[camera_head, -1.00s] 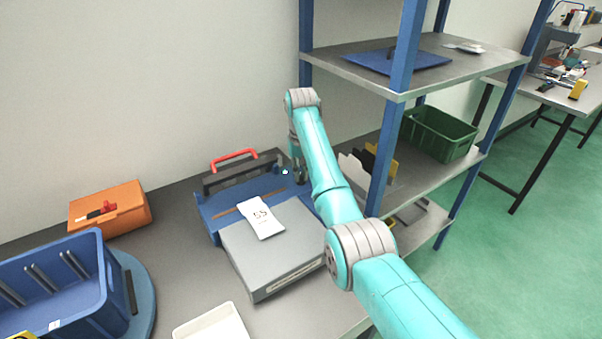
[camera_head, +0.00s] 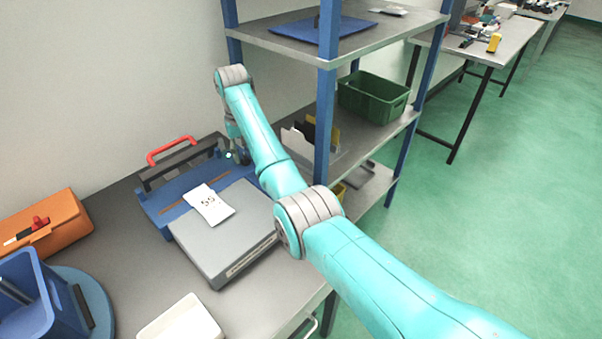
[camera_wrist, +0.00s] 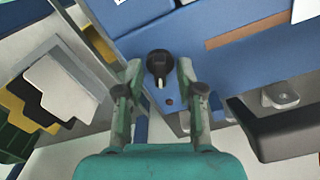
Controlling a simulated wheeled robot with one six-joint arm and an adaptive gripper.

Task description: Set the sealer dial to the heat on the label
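The blue sealer (camera_head: 158,212) stands on the grey bench with its red-handled black bar (camera_head: 170,151) raised. A white label (camera_head: 208,205) marked with what looks like "55" lies across its blue front and grey platform. In the wrist view the black dial (camera_wrist: 159,64) sits on the sealer's blue top (camera_wrist: 200,60), its pale pointer toward my gripper. My gripper (camera_wrist: 160,84) is open, its fingers on either side of the dial; I cannot tell whether they touch it. In the head view my gripper (camera_head: 238,155) is at the sealer's right end, where the dial is hard to make out.
A blue bin (camera_head: 30,300) on a round blue turntable and an orange box (camera_head: 50,230) stand at the left. A white tray (camera_head: 182,322) is at the bench's front. A blue-posted shelf (camera_head: 325,130) rises close to the right of my arm.

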